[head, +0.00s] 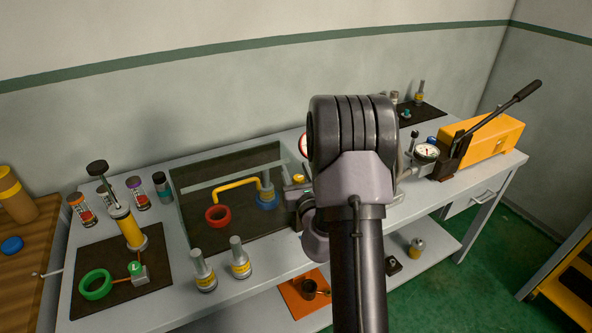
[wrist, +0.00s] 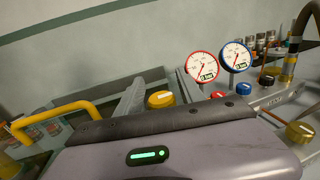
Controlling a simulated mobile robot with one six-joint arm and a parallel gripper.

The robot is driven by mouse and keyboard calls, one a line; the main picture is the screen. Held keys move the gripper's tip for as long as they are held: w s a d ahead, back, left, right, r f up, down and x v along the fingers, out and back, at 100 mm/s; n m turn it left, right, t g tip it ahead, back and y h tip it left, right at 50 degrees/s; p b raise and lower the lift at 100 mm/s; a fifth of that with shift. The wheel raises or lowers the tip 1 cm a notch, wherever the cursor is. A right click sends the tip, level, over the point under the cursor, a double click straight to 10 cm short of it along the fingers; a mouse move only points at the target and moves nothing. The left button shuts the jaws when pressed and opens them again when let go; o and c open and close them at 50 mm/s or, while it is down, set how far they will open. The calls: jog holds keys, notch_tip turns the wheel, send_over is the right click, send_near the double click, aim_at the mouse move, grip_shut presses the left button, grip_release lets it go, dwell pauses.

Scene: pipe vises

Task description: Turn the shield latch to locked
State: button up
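The clear box-like shield (head: 181,206) stands on the bench over a dark mat, with a yellow bar handle (head: 236,184) on it. The handle also shows at left in the wrist view (wrist: 58,112). A yellow-topped round knob (wrist: 161,99) sits by the shield's right end, beyond my gripper body; it may be the shield latch, but its marking is too small to read. My gripper's body (wrist: 170,155) with a green light fills the bottom of the wrist view.
Red (wrist: 203,66) and blue (wrist: 236,56) gauges stand right of the knob. Another yellow knob (wrist: 299,132) lies farther right. Two grey bottles (head: 240,258) stand at the bench front. A yellow hand pump (head: 487,143) with a long lever is at right.

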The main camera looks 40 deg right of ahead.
grip_shut()
